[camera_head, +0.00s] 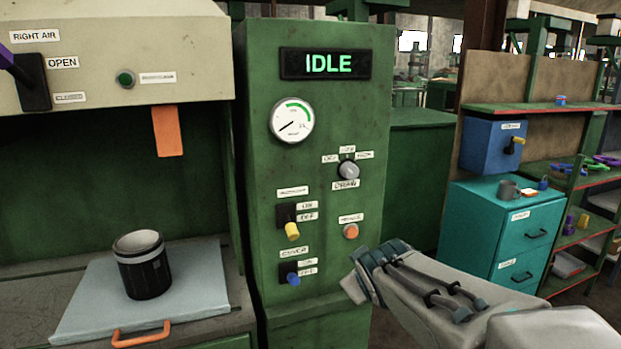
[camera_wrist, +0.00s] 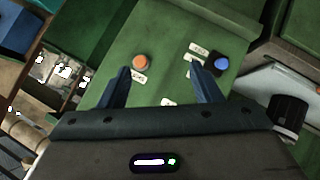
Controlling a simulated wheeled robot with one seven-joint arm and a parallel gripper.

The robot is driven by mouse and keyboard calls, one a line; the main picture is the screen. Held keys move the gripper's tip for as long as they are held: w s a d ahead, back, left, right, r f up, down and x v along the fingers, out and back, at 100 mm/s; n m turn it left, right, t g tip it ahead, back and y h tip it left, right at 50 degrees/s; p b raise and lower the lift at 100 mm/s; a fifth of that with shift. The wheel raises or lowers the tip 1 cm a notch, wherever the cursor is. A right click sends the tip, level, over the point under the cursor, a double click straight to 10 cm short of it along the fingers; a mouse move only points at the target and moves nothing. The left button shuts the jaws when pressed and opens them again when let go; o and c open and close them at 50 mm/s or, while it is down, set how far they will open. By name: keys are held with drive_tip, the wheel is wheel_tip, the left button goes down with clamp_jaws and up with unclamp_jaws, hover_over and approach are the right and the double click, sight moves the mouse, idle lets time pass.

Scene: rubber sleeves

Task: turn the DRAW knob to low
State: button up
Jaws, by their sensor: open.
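The DRAW knob (camera_head: 348,170) is a round grey knob on the green control panel, with small labels to its left, above and right, and the DRAW label below. Its pointer direction is too small to tell. The display (camera_head: 325,64) reads IDLE. My gripper (camera_wrist: 160,72) is open and empty, its two fingers spread in front of the panel. In the head view my gripper (camera_head: 365,275) is below and slightly right of the knob, apart from it. The knob does not show in the wrist view.
An orange button (camera_head: 351,231), a yellow-tipped switch (camera_head: 292,231) and a blue-tipped switch (camera_head: 293,279) are near the knob on the panel. A gauge (camera_head: 292,120) is above left. A black cup (camera_head: 143,266) stands on a tray at left. Teal drawers (camera_head: 522,240) stand at right.

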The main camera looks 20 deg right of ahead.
drive_tip(key=w+d+r+n+t, duration=0.4)
drive_tip(key=d+r, duration=0.1)
drive_tip(key=r, duration=0.1)
drive_tip(key=n+t+y+b, duration=0.2)
drive_tip(key=n+t+y, duration=0.2)
drive_tip(key=n, duration=0.7)
approach(353, 173)
drive_tip(key=w+p, duration=0.1)
drive_tip(key=w, duration=0.8)
drive_tip(key=shift+w+a+p, duration=0.1)
drive_tip(key=shift+w+p, duration=0.05)
drive_tip(key=shift+p, duration=0.25)
drive_tip(key=c, duration=1)
